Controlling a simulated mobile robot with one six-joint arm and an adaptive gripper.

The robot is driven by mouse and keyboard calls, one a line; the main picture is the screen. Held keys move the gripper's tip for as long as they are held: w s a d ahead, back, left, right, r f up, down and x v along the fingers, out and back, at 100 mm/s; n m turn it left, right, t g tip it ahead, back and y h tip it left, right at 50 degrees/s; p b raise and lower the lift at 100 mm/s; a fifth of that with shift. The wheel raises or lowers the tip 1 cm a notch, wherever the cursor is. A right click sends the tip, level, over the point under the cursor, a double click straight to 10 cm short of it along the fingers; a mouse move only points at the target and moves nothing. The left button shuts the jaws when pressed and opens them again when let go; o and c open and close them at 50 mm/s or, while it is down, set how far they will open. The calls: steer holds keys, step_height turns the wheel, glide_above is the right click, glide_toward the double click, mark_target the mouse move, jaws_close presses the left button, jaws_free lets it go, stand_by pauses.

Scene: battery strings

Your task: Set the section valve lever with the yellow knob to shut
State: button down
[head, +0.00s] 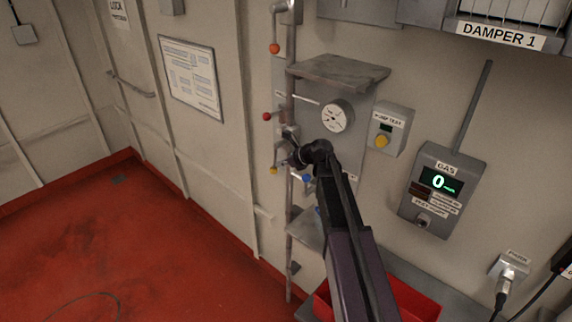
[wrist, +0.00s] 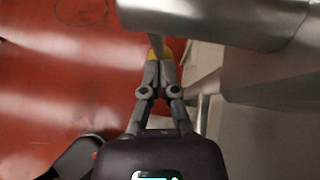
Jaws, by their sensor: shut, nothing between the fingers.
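The section valve lever's yellow knob (head: 273,170) sits low on the left side of the vertical pipe in the head view. In the wrist view the yellow knob (wrist: 167,51) shows just beyond my fingertips, partly hidden by them and by a grey bar. My gripper (head: 288,162) is at the pipe, just right of the knob in the head view. Its fingers (wrist: 159,66) are together with nothing between them. Whether the fingertips touch the knob, I cannot tell. The lever's arm is mostly hidden.
A red knob (head: 267,116) and an orange knob (head: 274,48) are higher on the pipe (head: 290,75). A pressure gauge (head: 336,116) and grey shelf (head: 338,70) are above. Open red floor (head: 150,235) lies left.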

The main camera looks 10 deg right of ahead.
steer(key=shift+w+a, duration=0.1)
steer(key=shift+w+a, duration=0.8)
steer(key=shift+w, duration=0.25)
steer(key=shift+d, duration=0.1)
steer(key=s+d+r+p, duration=0.3)
steer(key=s+d, duration=0.3)
steer(key=shift+s+d, duration=0.25)
steer(key=shift+s, duration=0.15)
steer(key=shift+r, duration=0.1)
